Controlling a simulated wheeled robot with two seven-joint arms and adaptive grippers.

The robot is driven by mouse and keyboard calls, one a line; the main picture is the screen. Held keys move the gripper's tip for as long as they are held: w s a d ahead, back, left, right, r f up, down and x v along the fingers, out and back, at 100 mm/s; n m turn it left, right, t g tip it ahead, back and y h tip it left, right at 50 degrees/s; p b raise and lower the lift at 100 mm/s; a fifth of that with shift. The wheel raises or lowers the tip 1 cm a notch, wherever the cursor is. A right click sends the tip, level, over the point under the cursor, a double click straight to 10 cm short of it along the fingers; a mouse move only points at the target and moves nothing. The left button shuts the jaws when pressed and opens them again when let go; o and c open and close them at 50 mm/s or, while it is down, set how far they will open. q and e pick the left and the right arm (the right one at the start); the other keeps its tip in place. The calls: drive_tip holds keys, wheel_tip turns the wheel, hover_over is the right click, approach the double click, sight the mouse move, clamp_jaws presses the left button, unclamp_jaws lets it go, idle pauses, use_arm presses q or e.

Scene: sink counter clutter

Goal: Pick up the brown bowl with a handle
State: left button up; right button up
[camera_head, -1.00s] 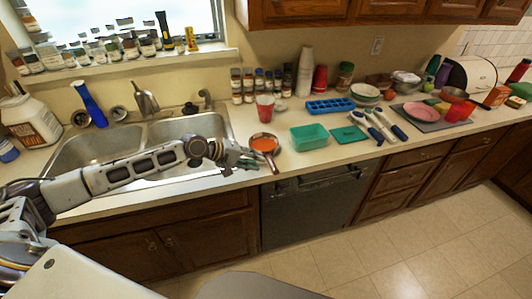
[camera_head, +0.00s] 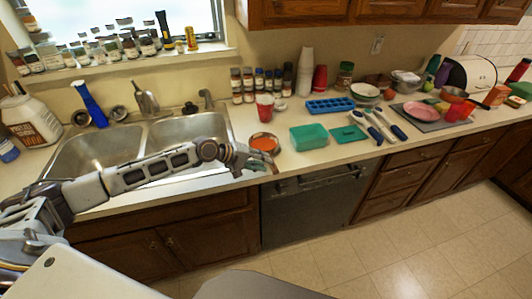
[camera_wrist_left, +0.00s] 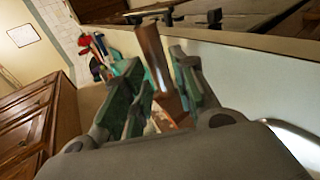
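The brown bowl (camera_head: 263,143), with an orange-red inside, sits on the counter just right of the sink. Its handle (camera_head: 275,167) points toward the counter's front edge. My left gripper (camera_head: 262,164) is at the handle, just in front of the bowl. In the left wrist view, the two green-padded fingers (camera_wrist_left: 160,90) stand apart, with the brown handle (camera_wrist_left: 154,55) showing between them. I see no clear grip on it. The fingers partly hide the handle in the head view. My right gripper is out of view.
A teal container (camera_head: 308,138) stands close to the right of the bowl. A red cup (camera_head: 265,107) stands behind it. The double sink (camera_head: 88,150) lies under my left arm. Utensils, a blue tray (camera_head: 330,106) and a pink plate (camera_head: 420,109) fill the counter to the right.

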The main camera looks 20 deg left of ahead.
use_arm(q)
drive_tip(key=shift+p+x, duration=0.35)
drive_tip(key=shift+x, duration=2.1)
drive_tip(key=shift+d, duration=0.15)
clamp_jaws()
drive_tip(key=shift+r, duration=0.1)
